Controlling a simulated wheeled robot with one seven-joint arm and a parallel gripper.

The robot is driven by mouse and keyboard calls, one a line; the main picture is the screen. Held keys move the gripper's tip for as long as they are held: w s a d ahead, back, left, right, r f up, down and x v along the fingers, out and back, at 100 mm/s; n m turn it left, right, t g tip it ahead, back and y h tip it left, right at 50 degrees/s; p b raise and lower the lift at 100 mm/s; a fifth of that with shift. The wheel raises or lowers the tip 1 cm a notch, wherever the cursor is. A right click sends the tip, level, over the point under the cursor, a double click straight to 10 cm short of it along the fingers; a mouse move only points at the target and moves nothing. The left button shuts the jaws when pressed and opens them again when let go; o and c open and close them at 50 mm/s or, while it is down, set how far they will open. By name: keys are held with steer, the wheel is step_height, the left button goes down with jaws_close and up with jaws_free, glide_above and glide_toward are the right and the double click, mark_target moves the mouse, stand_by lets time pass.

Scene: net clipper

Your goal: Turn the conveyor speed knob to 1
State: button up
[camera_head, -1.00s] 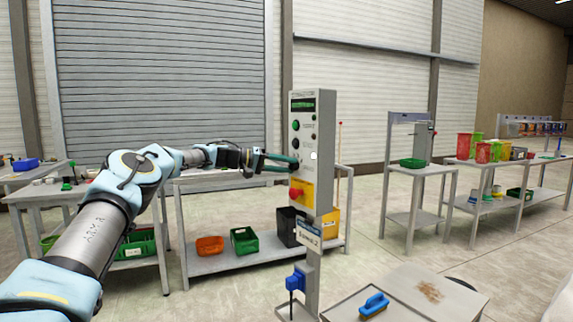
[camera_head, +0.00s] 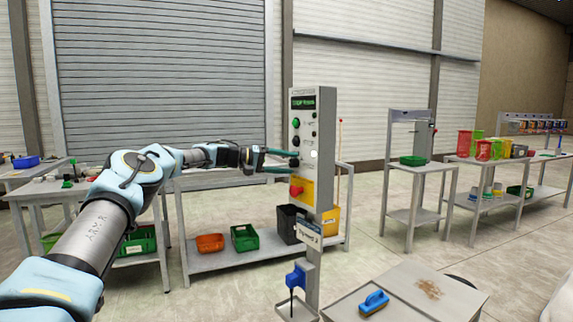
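The control panel (camera_head: 304,115) is a grey upright box on a post, with a small green-lit display (camera_head: 302,102) at its top. Below the display are a green button (camera_head: 297,122), a black round control (camera_head: 296,141) and small controls to their right. A red emergency button (camera_head: 296,190) sits on a yellow plate lower down. My gripper (camera_head: 292,158) reaches in from the left, its two dark green fingers pointing at the panel face below the black control. The fingers look slightly apart. The speed knob cannot be made out for certain; the fingertips may cover it, and contact is unclear.
A grey workbench (camera_head: 215,181) stands behind the panel, with orange (camera_head: 210,243) and green (camera_head: 244,238) bins on its lower shelf. A table with a blue brush (camera_head: 374,303) is at the front right. Open floor lies to the right of the panel.

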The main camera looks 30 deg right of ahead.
steer(key=shift+a, duration=0.1)
steer(key=b+v, duration=0.4)
steer(key=v, duration=0.6)
steer(key=shift+a, duration=0.3)
